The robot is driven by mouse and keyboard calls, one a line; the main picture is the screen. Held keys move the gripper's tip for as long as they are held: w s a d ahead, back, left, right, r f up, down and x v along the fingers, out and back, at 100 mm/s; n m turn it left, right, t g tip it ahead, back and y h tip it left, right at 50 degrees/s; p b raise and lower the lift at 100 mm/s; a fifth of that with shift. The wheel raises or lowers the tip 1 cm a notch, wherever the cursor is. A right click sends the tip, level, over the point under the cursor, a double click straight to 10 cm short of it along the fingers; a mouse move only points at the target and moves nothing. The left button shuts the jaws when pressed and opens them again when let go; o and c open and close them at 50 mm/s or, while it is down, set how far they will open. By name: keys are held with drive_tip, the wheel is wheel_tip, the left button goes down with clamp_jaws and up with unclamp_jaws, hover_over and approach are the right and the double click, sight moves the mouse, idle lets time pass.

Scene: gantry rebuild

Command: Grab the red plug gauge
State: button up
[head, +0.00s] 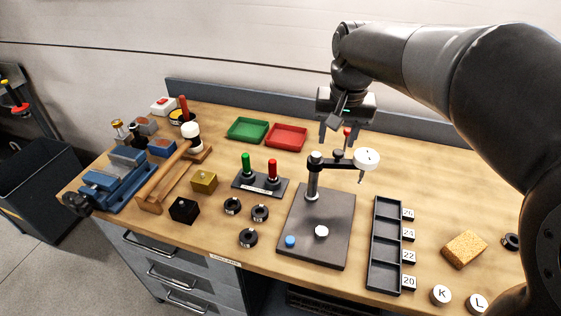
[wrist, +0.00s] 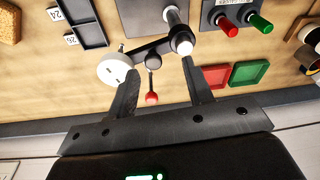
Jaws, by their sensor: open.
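The red plug gauge (head: 272,169) stands upright by its red handle in a small dark holder (head: 247,186), to the right of a green-handled gauge (head: 246,163). In the wrist view, the red plug gauge (wrist: 228,27) and the green one (wrist: 261,23) are at the top right, outside the fingers. My gripper (head: 339,138) is open and empty, above and behind the dial indicator stand (head: 313,180). In the wrist view, a small red knob (wrist: 152,98) shows between the open fingers (wrist: 160,82), with the stand's arm and dial just beyond.
The dial (head: 367,159) and its post stand right of the red gauge. Green (head: 248,129) and red (head: 286,137) trays lie behind it. Black rings (head: 260,212) lie in front. A mallet (head: 170,170) and blue vise (head: 118,180) are at left, a black tray (head: 385,245) at right.

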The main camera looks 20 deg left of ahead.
drive_tip(key=g, duration=0.2)
hover_over(272, 161)
drive_tip(key=shift+n+h, duration=0.4)
drive_tip(key=f, duration=0.6)
drive_tip(key=shift+w+d+f, duration=0.2)
drive_tip(key=shift+d, duration=0.15)
drive_tip(key=shift+a+f, duration=0.2)
drive_tip(key=shift+a, duration=0.05)
drive_tip(key=f, duration=1)
drive_tip(key=shift+s+a+f, duration=0.1)
drive_tip(key=shift+s+f, duration=0.1)
drive_tip(key=shift+f, duration=0.2)
drive_tip(key=shift+c, duration=0.4)
clamp_jaws()
